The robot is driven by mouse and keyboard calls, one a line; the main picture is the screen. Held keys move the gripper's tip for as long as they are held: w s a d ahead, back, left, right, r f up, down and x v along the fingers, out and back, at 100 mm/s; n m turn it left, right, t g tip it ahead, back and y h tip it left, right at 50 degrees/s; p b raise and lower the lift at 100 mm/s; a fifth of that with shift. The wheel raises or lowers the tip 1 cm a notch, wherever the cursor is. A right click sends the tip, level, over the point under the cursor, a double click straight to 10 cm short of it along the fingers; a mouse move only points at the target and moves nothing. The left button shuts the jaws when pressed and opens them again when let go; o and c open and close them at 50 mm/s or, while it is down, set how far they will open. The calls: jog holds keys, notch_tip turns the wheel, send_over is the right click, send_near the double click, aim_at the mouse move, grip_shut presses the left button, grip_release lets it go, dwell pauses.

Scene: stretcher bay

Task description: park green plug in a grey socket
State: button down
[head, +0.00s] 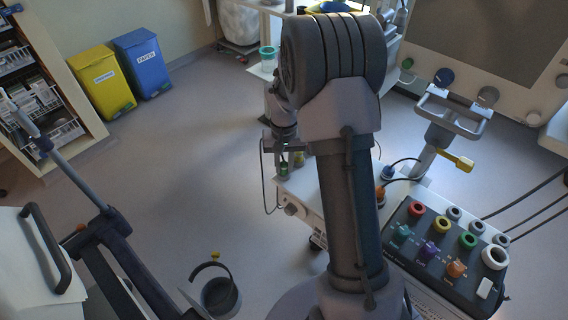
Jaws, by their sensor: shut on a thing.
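My gripper (290,155) is left of my large arm link, above the pale cart top. It is shut on the green plug (284,170), which is small in the picture and hangs with a thin dark cable looping down to the left. Small grey sockets (454,213) sit along the right side of the dark sloped panel (398,264) at the lower right. They also include one in the middle (477,228) and one lower down (501,240). The three look empty. The gripper and plug are well apart from the panel.
The panel also carries red (417,209), yellow (441,224), green (467,240) and white (494,257) rings, plus several coloured connectors. A blue plug (388,173) and an orange plug (380,195) stand beside my arm. Yellow (101,82) and blue (142,64) bins stand far left. Open floor lies left.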

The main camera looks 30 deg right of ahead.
aim_at(284, 164)
jog(key=shift+f, duration=0.15)
jog(key=c, duration=1.2)
grip_release()
jog(key=shift+o, duration=0.2)
notch_tip(284, 164, up, 18)
jog(key=f+p, duration=0.1)
jog(key=p, duration=0.5)
jog(key=s+a+r+t+b, duration=0.45)
jog(key=s+a+r, duration=0.45)
jog(key=s+a, duration=0.35)
jog(key=s+a+f+y+b, duration=0.1)
jog(key=s+a, duration=0.1)
jog(key=s, duration=0.3)
jog(key=s+a+f+t+y+b, duration=0.1)
jog(key=s+a, duration=0.2)
jog(key=s, duration=0.2)
jog(key=shift+s+a+f+n, duration=0.2)
jog(key=shift+s+f+n, duration=0.05)
jog(key=shift+f+n, duration=0.1)
